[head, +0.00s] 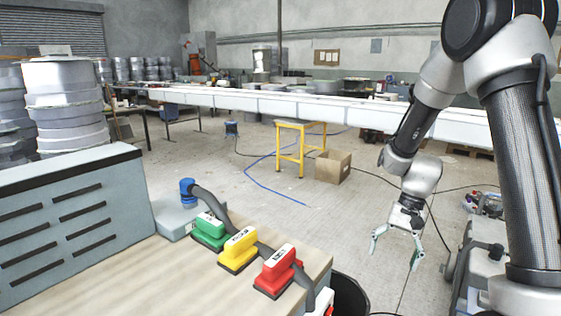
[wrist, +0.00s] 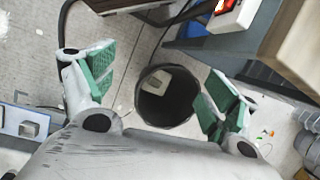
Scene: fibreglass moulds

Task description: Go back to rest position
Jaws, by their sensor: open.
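My gripper (head: 396,245) hangs from my arm at the right of the head view, fingers down and spread wide. It is open, with nothing between its green-padded fingers. In the wrist view my gripper (wrist: 160,88) shows both fingers apart, with the floor and a dark round bin (wrist: 166,97) beyond them. The gripper is to the right of the wooden worktop and apart from it.
Green (head: 211,230), yellow (head: 238,249) and red (head: 278,270) sanding blocks stand on the wooden worktop (head: 130,285). A grey hose lies behind them. A yellow stand (head: 300,145) and a cardboard box (head: 333,166) are on the floor beyond. Open floor lies between.

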